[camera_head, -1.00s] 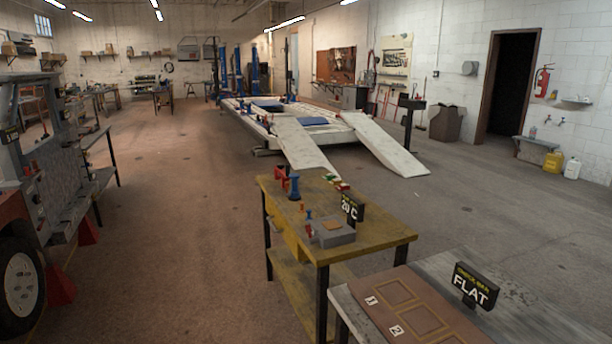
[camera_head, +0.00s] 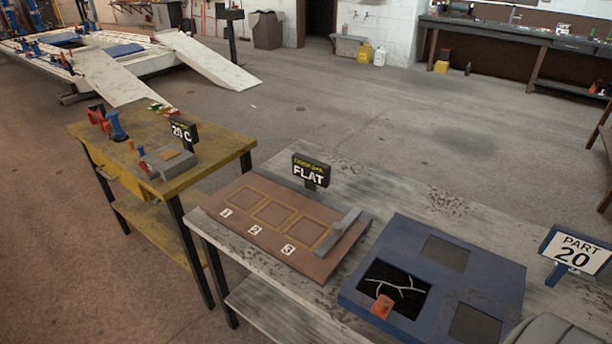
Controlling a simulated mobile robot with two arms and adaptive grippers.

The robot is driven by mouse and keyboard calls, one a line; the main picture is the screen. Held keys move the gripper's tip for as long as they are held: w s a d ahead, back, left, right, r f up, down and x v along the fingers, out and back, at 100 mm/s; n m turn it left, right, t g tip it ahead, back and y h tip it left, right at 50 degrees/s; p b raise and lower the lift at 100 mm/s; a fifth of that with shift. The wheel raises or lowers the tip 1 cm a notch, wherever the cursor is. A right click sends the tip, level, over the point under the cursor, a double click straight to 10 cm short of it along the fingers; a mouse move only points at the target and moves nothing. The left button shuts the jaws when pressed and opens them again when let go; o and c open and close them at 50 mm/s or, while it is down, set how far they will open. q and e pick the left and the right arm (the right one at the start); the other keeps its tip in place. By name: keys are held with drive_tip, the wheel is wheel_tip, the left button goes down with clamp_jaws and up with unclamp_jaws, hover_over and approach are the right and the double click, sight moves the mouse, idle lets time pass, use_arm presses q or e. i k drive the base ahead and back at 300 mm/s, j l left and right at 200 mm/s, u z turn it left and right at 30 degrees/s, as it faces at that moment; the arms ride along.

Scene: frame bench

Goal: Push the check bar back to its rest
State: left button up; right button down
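A grey bar (camera_head: 338,232), which looks like the check bar, lies across the right end of a brown board (camera_head: 228,229), to the right of the outlined square by label 3. The board has three outlined squares in a row, labelled 1, 2 and 3. A black sign reading "FLAT" (camera_head: 310,173) stands behind the board; its small upper line seems to read "check bar". The squares look empty.
A blue tray (camera_head: 495,263) with dark recesses and an orange piece (camera_head: 381,306) lies to the right on the same grey bench (camera_head: 400,205). A "PART 20" sign (camera_head: 575,250) stands further right. A yellow table (camera_head: 225,158) with a "20 C" sign stands to the left.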

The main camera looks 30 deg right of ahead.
sight(339, 230)
drive_tip(key=z, duration=1.25)
